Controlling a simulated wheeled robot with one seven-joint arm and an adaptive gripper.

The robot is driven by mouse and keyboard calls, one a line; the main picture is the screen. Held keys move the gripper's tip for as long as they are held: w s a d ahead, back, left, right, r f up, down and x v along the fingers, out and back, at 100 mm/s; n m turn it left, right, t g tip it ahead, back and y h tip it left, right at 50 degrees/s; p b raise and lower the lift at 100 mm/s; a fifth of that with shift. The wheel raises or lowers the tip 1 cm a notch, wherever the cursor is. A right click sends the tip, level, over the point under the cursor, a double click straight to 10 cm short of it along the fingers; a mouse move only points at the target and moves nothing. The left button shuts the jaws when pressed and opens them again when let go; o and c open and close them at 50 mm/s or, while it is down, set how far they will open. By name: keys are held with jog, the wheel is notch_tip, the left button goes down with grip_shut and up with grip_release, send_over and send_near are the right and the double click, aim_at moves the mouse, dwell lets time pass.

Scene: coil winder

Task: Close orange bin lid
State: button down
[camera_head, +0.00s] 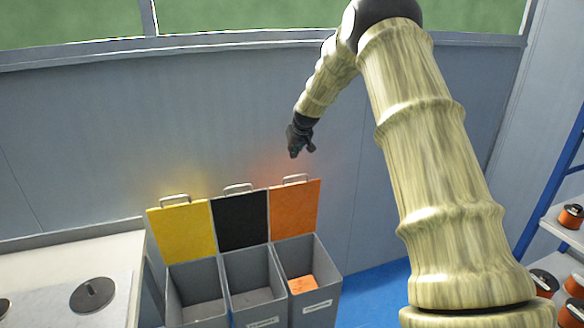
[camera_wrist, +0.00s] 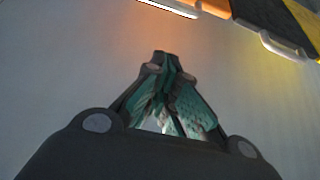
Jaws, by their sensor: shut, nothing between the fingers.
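The orange bin lid (camera_head: 295,209) stands raised at the back of the rightmost of three grey bins, with a metal handle (camera_head: 295,178) on its top edge. The orange bin (camera_head: 308,262) below it is open, with an orange item (camera_head: 302,284) inside. My gripper (camera_head: 294,152) is shut and empty, in front of the wall above the lid's handle and apart from it. In the wrist view, the closed fingers (camera_wrist: 162,62) point toward the wall, and part of the orange lid (camera_wrist: 208,6) and its handle show at the top edge.
A yellow lid (camera_head: 182,231) and a black lid (camera_head: 241,220) also stand raised on the bins to the left. A pale table (camera_head: 60,275) is at the far left. A blue shelf (camera_head: 560,190) with spools stands at the right.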

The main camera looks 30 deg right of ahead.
notch_tip(320, 180, down, 9)
jog(key=w+p, duration=0.2)
jog(key=p, duration=0.3)
jog(key=shift+d+p, duration=0.3)
jog(key=shift+p, duration=0.05)
dwell(0.7)
